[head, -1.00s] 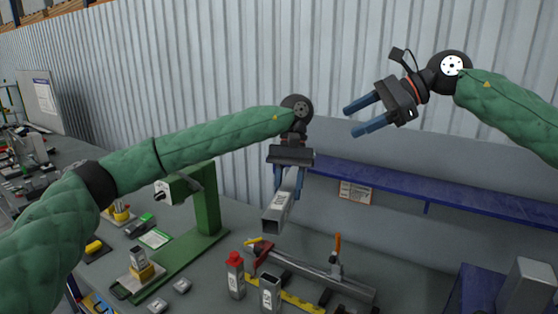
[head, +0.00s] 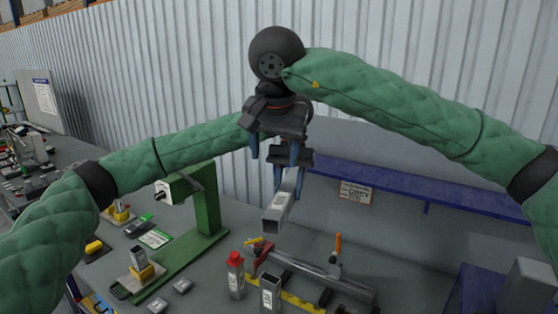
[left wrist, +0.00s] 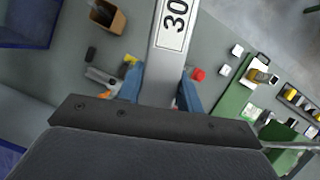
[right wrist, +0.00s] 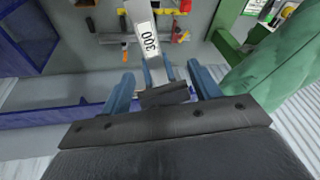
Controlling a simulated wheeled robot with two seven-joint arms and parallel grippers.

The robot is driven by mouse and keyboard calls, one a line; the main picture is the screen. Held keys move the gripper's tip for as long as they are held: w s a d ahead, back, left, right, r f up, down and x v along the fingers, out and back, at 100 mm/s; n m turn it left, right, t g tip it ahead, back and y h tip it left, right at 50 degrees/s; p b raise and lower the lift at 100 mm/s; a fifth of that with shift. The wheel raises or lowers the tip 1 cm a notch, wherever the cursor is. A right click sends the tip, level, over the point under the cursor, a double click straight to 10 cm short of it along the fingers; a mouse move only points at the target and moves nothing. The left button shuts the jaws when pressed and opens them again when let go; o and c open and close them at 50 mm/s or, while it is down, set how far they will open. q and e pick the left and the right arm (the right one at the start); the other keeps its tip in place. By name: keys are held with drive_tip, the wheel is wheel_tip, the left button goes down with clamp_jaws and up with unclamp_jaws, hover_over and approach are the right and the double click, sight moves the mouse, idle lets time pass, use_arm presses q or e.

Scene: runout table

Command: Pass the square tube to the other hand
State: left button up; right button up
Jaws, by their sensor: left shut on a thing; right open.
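The square tube (head: 279,210) is grey metal with a white label. It hangs tilted above the table, its open end toward the head camera. My left gripper (head: 288,184) is shut on its upper part. The tube's label shows in the left wrist view (left wrist: 172,30) and the right wrist view (right wrist: 146,35). My right gripper (head: 275,158) is open, just above and in front of my left gripper. In the right wrist view its fingers (right wrist: 161,88) stand either side of my left gripper and the tube's near end, with gaps; I see no contact with the tube.
A green stand (head: 209,200) rises left of the tube. Below are a red-topped post (head: 236,279), another upright square tube (head: 271,294) and a long bar fixture (head: 320,277). A blue shelf edge (head: 430,193) runs behind at right. A grey block (head: 527,287) stands at far right.

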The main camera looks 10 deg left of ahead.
sight(285, 194)
use_arm(q)
drive_tip(key=shift+d, duration=0.1)
use_arm(e)
drive_tip(key=shift+t+h, duration=0.4)
drive_tip(key=shift+h, duration=0.4)
drive_tip(key=f, duration=0.1)
drive_tip(key=w+f, duration=0.1)
drive_tip(key=d+f, duration=0.1)
drive_tip(key=shift+w+f, duration=0.2)
drive_tip(key=shift+w, duration=0.2)
drive_tip(key=x, duration=1.1)
drive_tip(key=shift+a+f, duration=0.1)
drive_tip(key=c, duration=1.2)
use_arm(q)
drive_tip(key=o, duration=1.3)
use_arm(e)
drive_tip(key=shift+c, duration=0.6)
use_arm(q)
drive_tip(key=shift+r, duration=0.1)
